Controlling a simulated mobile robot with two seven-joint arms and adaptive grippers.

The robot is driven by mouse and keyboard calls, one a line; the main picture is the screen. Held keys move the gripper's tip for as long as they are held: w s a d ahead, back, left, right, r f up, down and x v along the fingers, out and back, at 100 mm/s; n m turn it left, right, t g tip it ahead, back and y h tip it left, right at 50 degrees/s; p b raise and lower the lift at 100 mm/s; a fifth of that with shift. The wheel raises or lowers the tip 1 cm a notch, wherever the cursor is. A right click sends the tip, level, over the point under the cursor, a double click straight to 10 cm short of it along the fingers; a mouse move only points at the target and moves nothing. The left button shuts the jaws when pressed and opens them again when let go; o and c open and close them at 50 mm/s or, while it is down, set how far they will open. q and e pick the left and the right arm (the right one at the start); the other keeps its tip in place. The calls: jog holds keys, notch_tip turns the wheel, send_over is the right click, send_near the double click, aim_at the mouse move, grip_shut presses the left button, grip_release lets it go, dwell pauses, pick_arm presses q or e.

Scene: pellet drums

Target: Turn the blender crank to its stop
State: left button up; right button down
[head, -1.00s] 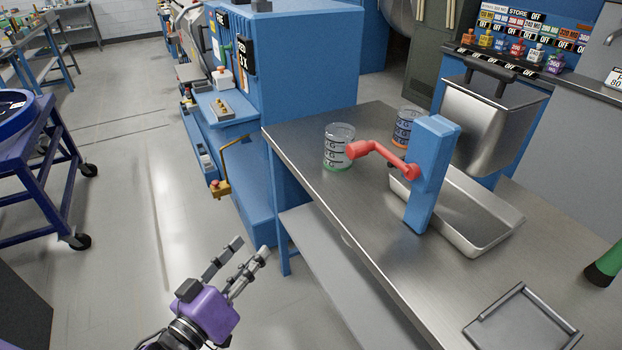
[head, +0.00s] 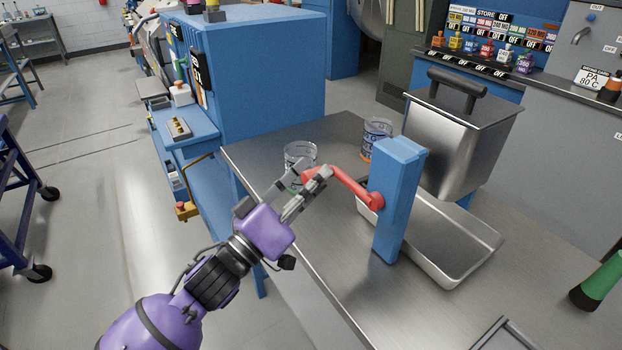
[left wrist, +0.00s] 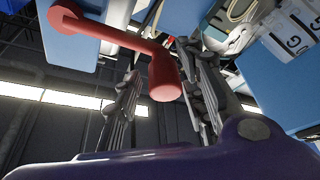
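The red crank (head: 350,186) sticks out to the left from the blue blender post (head: 398,195), its handle end toward my left gripper. My left gripper (head: 314,172) is at that handle, with its fingers open on either side of it. In the left wrist view the red handle (left wrist: 164,76) lies between the two spread fingers (left wrist: 163,62), and gaps show beside it. The fingers partly hide the handle in the head view. My right gripper is not in view.
A clear cup (head: 300,153) stands just behind my left gripper, and a second cup (head: 376,135) stands behind the post. A steel hopper (head: 455,130) and a shallow steel tray (head: 470,278) are to the right. A green-and-black object (head: 600,285) is at the far right.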

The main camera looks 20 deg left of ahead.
pick_arm(q)
jog(key=shift+c, duration=0.3)
grip_shut()
jog(key=shift+r, duration=0.15)
